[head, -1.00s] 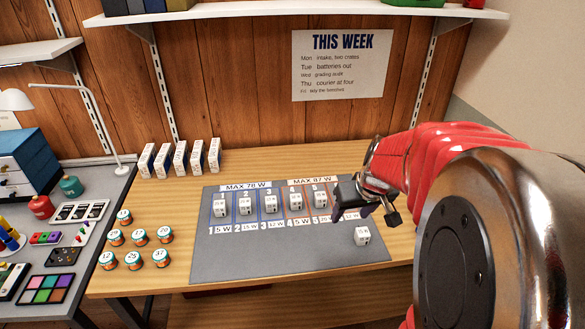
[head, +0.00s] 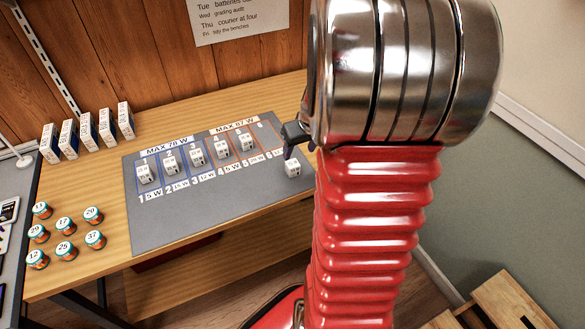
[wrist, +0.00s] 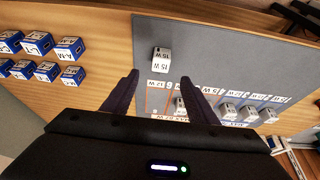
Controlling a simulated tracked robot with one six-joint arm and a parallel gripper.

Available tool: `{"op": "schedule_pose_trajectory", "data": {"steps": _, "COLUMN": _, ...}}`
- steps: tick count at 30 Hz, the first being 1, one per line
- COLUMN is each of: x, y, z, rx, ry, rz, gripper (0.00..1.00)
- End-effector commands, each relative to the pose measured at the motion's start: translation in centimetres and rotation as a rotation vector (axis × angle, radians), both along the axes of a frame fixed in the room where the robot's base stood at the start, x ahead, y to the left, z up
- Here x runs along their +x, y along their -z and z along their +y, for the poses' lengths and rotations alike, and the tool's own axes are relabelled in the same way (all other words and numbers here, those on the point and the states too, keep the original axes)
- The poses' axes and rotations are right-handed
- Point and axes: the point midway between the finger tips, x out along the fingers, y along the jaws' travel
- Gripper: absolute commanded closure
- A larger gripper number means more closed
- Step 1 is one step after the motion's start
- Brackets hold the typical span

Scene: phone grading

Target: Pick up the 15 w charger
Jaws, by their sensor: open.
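A small white charger (head: 292,168) stands apart near the right front edge of the grey mat (head: 165,235). In the wrist view its label looks like 15 W (wrist: 161,60), and it lies just beyond and between my fingertips. My gripper (wrist: 161,76) is open, with its two dark fingers apart and nothing between them. In the head view only part of my gripper (head: 297,134) shows, just behind the loose charger; my arm hides the rest. Several similar white chargers (head: 196,157) stand in a row in the numbered slots.
Numbered jars (head: 65,250) and upright boxes (head: 88,131) stand on the left of the wooden bench. Blue boxes (wrist: 41,42) show left in the wrist view.

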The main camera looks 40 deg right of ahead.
Motion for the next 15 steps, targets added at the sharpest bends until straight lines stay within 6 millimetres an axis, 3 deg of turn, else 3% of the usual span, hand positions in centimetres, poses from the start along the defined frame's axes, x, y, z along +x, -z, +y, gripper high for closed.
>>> {"op": "schedule_pose_trajectory", "data": {"steps": 15, "x": 2.2, "y": 5.5, "z": -0.6, "rx": 0.001, "ry": 0.0, "rz": 0.001, "gripper": 0.47}}
